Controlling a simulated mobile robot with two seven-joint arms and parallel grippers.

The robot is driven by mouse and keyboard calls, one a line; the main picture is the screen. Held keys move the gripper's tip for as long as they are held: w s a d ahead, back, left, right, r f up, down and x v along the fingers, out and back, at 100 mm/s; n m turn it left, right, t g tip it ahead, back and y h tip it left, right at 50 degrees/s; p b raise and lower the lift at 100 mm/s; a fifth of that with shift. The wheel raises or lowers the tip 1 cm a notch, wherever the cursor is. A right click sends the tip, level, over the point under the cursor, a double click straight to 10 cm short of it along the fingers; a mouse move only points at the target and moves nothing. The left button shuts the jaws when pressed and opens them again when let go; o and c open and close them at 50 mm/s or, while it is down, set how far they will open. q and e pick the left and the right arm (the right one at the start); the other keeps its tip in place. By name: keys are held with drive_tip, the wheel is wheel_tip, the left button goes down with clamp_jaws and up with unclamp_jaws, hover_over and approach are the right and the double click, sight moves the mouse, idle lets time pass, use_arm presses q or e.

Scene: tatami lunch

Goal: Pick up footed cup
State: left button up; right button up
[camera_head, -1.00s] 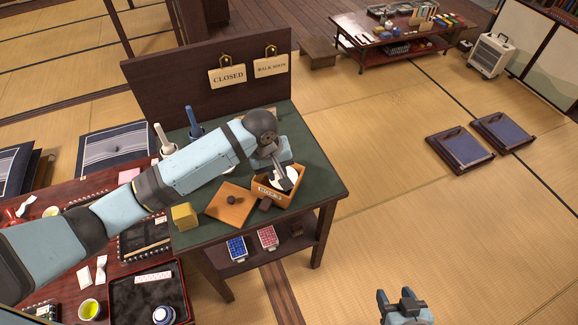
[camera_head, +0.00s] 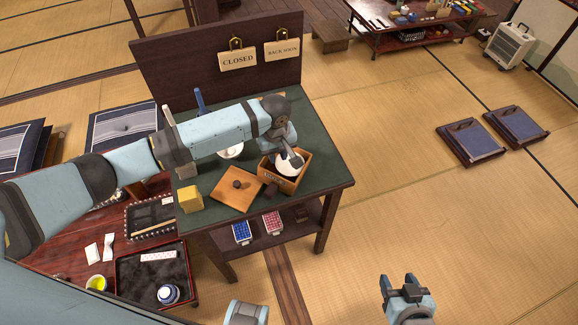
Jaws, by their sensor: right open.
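No cup with a plain foot can be made out for certain. A white round piece (camera_head: 284,168) lies inside an open wooden box (camera_head: 304,174) on the green-topped stand. A white bowl-like piece (camera_head: 231,152) shows partly behind my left arm. My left gripper (camera_head: 295,161) is over the box, its fingers down at the white piece; they are too small and dark to tell whether they hold it. My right gripper (camera_head: 399,281) is open and empty, low in the view, above the tatami and away from the stand.
The green-topped stand (camera_head: 325,170) also carries a wooden lid (camera_head: 229,193) and a yellow block (camera_head: 190,199). An upright board with two signs (camera_head: 238,59) closes its back. A low red table with a black tray (camera_head: 135,275) is at lower left.

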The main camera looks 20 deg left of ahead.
sight(277, 163)
use_arm(q)
wheel_tip(277, 163, down, 4)
drive_tip(key=shift+s+f, duration=0.1)
clamp_jaws()
idle(0.4)
